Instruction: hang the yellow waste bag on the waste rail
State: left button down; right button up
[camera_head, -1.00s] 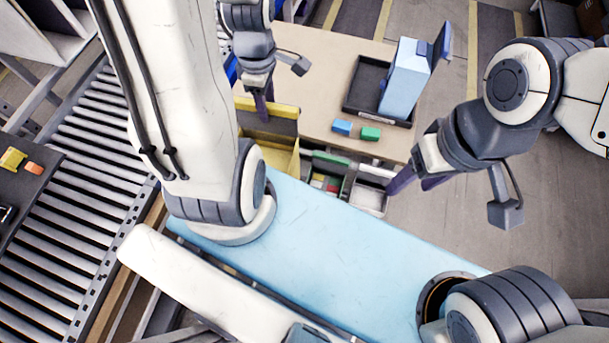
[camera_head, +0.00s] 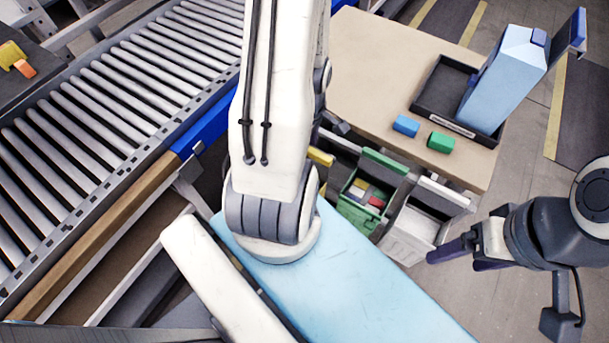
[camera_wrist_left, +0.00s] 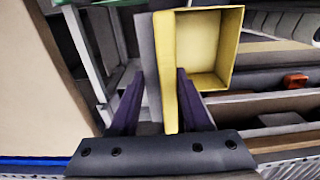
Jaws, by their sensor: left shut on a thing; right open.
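The yellow waste bag (camera_wrist_left: 208,45) is an open box-shaped holder with a tall flap, seen in the left wrist view. My left gripper (camera_wrist_left: 158,80) is shut on that flap, one finger on each side. In the head view my left arm hides this gripper and most of the bag; only a yellow edge (camera_head: 320,157) shows, left of the green bag. The waste rail lies along the table's near side, mostly hidden by the flaps of the green bag (camera_head: 358,213) and white bag (camera_head: 408,238). I cannot tell whether the yellow bag touches it. My right gripper (camera_head: 450,258) is open and empty, right of the white bag.
The table (camera_head: 375,60) holds a black tray (camera_head: 437,100) with a tilted light-blue carton (camera_head: 503,78), a blue block (camera_head: 406,125) and a green block (camera_head: 440,142). A roller conveyor (camera_head: 120,110) fills the left. Open floor lies at the right.

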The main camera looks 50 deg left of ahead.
pick_arm(q)
notch_tip(320, 180, down, 6)
jog(key=b, duration=0.3)
jog(key=p, duration=0.2)
send_over(332, 135)
jog(key=s+d, duration=0.1)
jog(key=s, duration=0.4)
jog(key=shift+d+f, duration=0.1)
jog(key=shift+f, duration=0.7)
pick_arm(e)
jog(key=shift+f, duration=1.55)
pick_arm(q)
jog(key=shift+w, duration=0.1)
jog(key=shift+w+a+f, duration=0.1)
jog(key=shift+w+a, duration=0.1)
jog(key=shift+w, duration=0.6)
jog(key=shift+w+a+r, duration=0.1)
jog(key=shift+w+a, duration=0.1)
jog(key=shift+w, duration=0.6)
jog(key=shift+w+a+f, duration=0.1)
jog(key=shift+w+a, duration=0.1)
jog(key=shift+w, duration=0.6)
pick_arm(e)
jog(key=shift+r, duration=0.15)
pick_arm(q)
jog(key=shift+f+b, duration=0.9)
jog(key=shift+f, duration=0.6)
pick_arm(e)
jog(key=shift+f, duration=0.95)
